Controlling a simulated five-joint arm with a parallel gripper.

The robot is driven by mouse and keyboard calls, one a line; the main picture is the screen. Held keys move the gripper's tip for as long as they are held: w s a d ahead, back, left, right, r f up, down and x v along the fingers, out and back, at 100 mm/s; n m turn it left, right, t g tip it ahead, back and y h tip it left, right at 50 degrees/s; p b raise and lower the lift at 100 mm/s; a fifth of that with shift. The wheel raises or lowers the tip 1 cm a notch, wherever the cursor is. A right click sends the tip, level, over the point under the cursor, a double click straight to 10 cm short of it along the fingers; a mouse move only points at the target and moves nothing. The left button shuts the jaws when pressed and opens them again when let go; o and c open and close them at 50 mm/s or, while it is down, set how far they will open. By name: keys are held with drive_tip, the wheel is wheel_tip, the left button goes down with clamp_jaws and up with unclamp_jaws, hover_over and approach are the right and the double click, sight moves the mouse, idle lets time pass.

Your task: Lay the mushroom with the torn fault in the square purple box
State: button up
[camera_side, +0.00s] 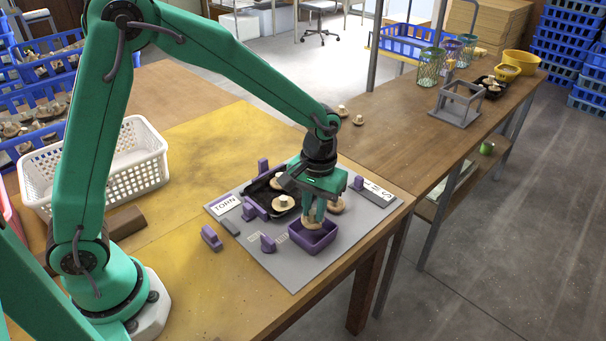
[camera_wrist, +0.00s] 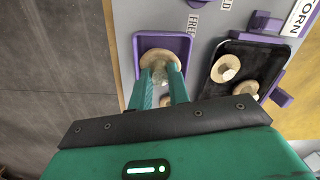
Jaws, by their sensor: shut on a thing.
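My gripper (camera_side: 313,212) points down with its fingers shut on a tan mushroom (camera_wrist: 159,57). In the side view the held mushroom (camera_side: 312,224) is at the square purple box (camera_side: 315,245), within or just above its far part. I cannot tell whether it touches the box floor. In the wrist view the purple box (camera_wrist: 140,48) surrounds the mushroom on its far side and its floor looks otherwise empty. The fingers hide part of the mushroom, and no tear can be made out.
A black tray (camera_wrist: 268,52) beside the box holds mushrooms, including two pale-stemmed ones (camera_wrist: 225,68) (camera_wrist: 246,87). Another mushroom (camera_side: 336,206) lies right of my gripper. A TORN sign (camera_side: 226,204) and purple blocks (camera_side: 211,238) stand around the grey mat (camera_side: 290,275). A white basket (camera_side: 120,178) is left.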

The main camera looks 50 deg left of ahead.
sight(314, 220)
drive_tip(key=shift+w+a+f, duration=0.15)
drive_tip(key=shift+w, duration=0.1)
drive_tip(key=shift+f, duration=2)
drive_tip(key=shift+f, duration=0.15)
drive_tip(key=o, duration=0.7)
drive_tip(key=r, duration=1.2)
drive_tip(key=shift+w+a+r, duration=0.1)
drive_tip(key=shift+w+r, duration=0.05)
drive_tip(key=shift+w, duration=0.15)
